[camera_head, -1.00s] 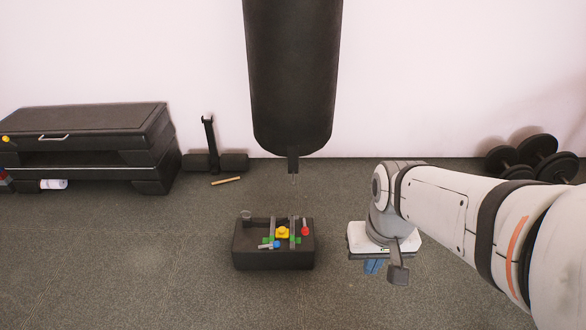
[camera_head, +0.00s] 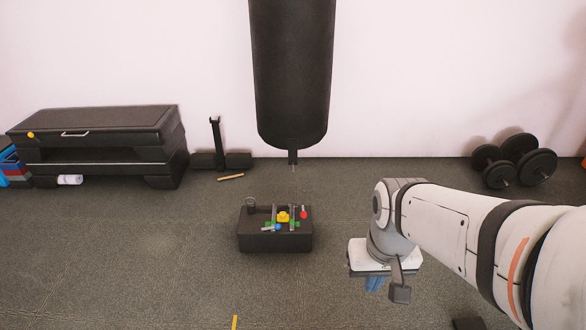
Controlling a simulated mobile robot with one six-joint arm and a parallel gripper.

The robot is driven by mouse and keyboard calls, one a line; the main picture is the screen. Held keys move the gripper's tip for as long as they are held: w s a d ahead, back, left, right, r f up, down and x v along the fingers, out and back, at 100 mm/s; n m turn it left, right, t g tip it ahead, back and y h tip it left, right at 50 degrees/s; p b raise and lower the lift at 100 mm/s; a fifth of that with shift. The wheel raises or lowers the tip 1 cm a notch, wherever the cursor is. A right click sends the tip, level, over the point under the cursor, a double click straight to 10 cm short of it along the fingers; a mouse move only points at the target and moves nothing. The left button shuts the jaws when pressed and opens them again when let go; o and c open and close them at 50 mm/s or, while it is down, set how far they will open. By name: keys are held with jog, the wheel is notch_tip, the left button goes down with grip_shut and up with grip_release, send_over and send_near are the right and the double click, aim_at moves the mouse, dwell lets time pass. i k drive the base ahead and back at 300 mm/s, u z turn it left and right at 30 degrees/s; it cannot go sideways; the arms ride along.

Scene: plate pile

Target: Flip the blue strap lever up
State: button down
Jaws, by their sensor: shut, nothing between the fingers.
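A black box (camera_head: 275,243) stands on the floor near the middle of the view, with small coloured parts on its top. Among these, the blue strap lever (camera_head: 278,227) shows as a blue knob by a short grey bar at the box's front edge; it looks low and flat. A yellow part (camera_head: 283,217), a red knob (camera_head: 304,213) and green pieces lie around it. My gripper (camera_head: 375,284) hangs to the right of the box, apart from it, pointing down. Its blue fingers are shut and empty, partly hidden under the wrist.
A black punching bag (camera_head: 292,75) hangs behind the box. A black bench (camera_head: 98,135) is at the back left, with a small stand (camera_head: 220,155) and a wooden stick (camera_head: 230,177) beside it. Dumbbells (camera_head: 515,162) lie at the back right. The floor around the box is clear.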

aim_at(277, 226)
jog(key=u, duration=0.15)
jog(key=i, duration=0.95)
jog(key=z, duration=0.05)
